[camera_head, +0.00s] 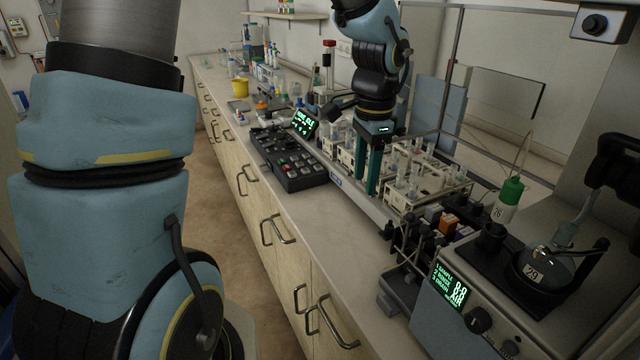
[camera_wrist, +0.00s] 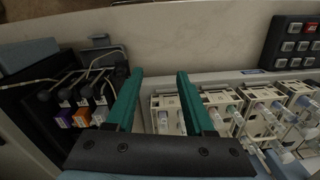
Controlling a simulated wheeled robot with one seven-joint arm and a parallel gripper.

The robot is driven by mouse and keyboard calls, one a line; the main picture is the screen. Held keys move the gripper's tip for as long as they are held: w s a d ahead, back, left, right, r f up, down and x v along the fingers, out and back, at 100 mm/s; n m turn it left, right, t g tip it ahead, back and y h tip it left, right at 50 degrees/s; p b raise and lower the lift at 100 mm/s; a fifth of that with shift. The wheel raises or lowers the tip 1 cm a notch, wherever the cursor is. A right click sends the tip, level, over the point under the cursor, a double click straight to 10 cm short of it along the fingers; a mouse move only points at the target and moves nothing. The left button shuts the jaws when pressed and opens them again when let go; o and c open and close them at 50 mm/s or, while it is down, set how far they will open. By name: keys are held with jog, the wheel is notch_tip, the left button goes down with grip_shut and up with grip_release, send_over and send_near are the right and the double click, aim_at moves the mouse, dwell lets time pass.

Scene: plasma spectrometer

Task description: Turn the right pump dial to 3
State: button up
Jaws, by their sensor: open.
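My gripper (camera_head: 366,184) points down with its two green fingers parted and nothing between them. It is above the front of the white vial racks (camera_head: 408,190), left of the instrument with the green display (camera_head: 452,285). That display lists sample, rinse and drain with numbers. In the wrist view my open gripper (camera_wrist: 160,73) is over the bench, and neither dial can be made out.
Small coloured boxes (camera_head: 448,224) and black levers lie between the racks and the instrument. A black keypad (camera_head: 288,160) is further left. The bench front strip (camera_head: 330,225) is clear.

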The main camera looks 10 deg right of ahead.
jog(key=w+a+f+n, duration=0.1)
jog(key=a+n, duration=0.3)
jog(key=a, duration=0.4)
jog(key=shift+w+a+f+n+b, duration=0.25)
jog(key=shift+w+a+n+b, duration=0.05)
jog(key=shift+a+b, duration=0.1)
